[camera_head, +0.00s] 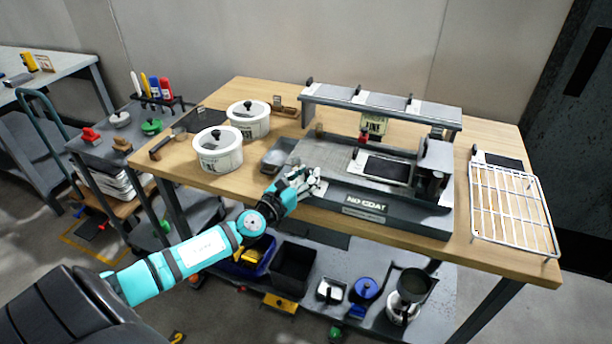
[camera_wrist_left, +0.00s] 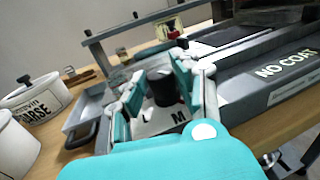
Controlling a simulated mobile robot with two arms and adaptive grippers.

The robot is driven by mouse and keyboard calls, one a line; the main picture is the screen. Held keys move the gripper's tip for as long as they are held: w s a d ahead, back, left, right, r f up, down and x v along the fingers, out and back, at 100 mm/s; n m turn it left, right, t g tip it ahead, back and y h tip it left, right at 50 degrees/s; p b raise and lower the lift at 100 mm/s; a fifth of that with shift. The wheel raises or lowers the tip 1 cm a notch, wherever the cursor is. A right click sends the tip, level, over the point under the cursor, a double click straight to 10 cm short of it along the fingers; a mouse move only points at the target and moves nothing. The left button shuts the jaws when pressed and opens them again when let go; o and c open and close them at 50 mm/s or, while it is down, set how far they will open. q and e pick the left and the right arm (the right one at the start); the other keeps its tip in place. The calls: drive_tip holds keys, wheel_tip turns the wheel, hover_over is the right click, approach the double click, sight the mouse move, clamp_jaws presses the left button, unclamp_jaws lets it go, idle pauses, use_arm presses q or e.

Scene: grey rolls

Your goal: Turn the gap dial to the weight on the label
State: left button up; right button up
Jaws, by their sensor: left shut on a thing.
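The grey press (camera_head: 325,155) stands on the wooden table, with "NO COAT" written on its front. My left gripper (camera_head: 308,183) is at the press's left front corner. In the left wrist view its fingers (camera_wrist_left: 163,92) are shut on the dark gap dial knob (camera_wrist_left: 162,87), one on each side. The white dial plate (camera_wrist_left: 165,120) below shows the letters L and M; the fingers cover the rest. A pale label (camera_head: 373,124) hangs at the back of the press and seems to read FINE. It also shows in the left wrist view (camera_wrist_left: 168,29). My right gripper is not in view.
Two white lidded pots (camera_head: 218,155) stand left of the press. A small grey tray (camera_head: 277,156) lies close beside my left gripper. A wire rack (camera_head: 512,210) sits at the right. A dark-faced pad (camera_head: 385,168) lies on the press bed.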

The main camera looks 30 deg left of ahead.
use_arm(q)
drive_tip(key=shift+r+y+p, duration=0.15)
drive_tip(key=shift+y+p, duration=0.15)
drive_tip(key=shift+p, duration=0.15)
clamp_jaws()
drive_tip(key=n+y+p, duration=0.1)
drive_tip(key=p, duration=0.1)
drive_tip(key=n+y+p, duration=0.1)
drive_tip(key=y+p, duration=0.1)
drive_tip(key=shift+d+r, duration=0.15)
drive_tip(key=shift+d, duration=0.15)
drive_tip(key=n+y+p, duration=0.1)
drive_tip(key=n+g+y+p, duration=0.1)
drive_tip(key=y, duration=0.1)
drive_tip(key=shift+w+d+f, duration=0.1)
drive_tip(key=shift+d+f, duration=0.05)
drive_tip(key=shift+f, duration=0.05)
drive_tip(key=shift+n+g+y, duration=0.5)
drive_tip(key=shift+n+y, duration=0.4)
drive_tip(key=shift+y, duration=0.2)
drive_tip(key=shift+f+y, duration=0.1)
drive_tip(key=shift+y, duration=0.2)
drive_tip(key=o, duration=1.1)
unclamp_jaws()
drive_tip(key=shift+h, duration=0.5)
